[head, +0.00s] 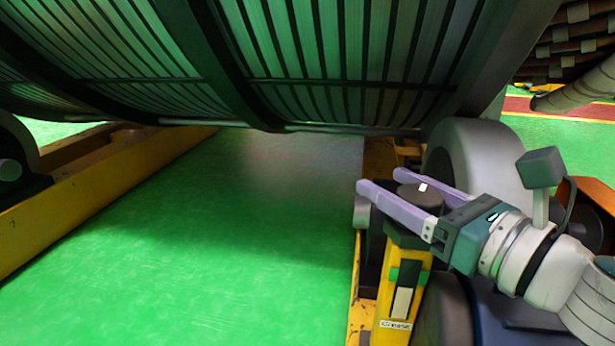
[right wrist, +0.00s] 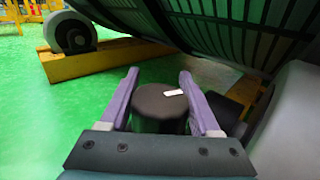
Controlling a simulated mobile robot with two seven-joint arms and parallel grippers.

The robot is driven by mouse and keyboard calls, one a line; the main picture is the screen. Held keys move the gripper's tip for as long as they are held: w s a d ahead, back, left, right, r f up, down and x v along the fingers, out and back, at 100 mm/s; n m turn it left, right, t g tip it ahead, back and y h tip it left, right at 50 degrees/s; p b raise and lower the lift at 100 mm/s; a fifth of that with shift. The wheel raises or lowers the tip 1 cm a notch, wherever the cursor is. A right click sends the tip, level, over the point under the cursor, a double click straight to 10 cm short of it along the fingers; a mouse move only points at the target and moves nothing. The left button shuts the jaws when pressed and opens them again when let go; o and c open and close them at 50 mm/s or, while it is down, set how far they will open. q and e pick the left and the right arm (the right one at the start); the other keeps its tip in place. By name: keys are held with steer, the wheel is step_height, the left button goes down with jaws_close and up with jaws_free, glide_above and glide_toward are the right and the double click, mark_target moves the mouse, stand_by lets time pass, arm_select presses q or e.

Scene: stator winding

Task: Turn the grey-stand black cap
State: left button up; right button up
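The black cap (head: 419,196) is a round dark knob with a small white mark on its top. It sits above a yellow stand (head: 403,290) with green and white labels; I see no clearly grey stand under it. My right gripper (head: 380,187) is open, with its two purple fingers on either side of the cap. In the right wrist view the cap (right wrist: 160,103) lies between the fingers, with a small gap visible at the left finger; contact on the right side is unclear. My left gripper is not in view.
A large ribbed stator (head: 330,50) hangs low over the scene. A grey roller (head: 480,160) stands right behind my right gripper. A yellow beam (head: 110,180) runs along the left. The green floor (head: 200,240) between is clear.

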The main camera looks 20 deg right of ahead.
mark_target(439, 211)
steer(key=o, duration=0.4)
steer(key=shift+o, duration=0.2)
steer(key=p+v, duration=0.1)
steer(key=v, duration=0.9)
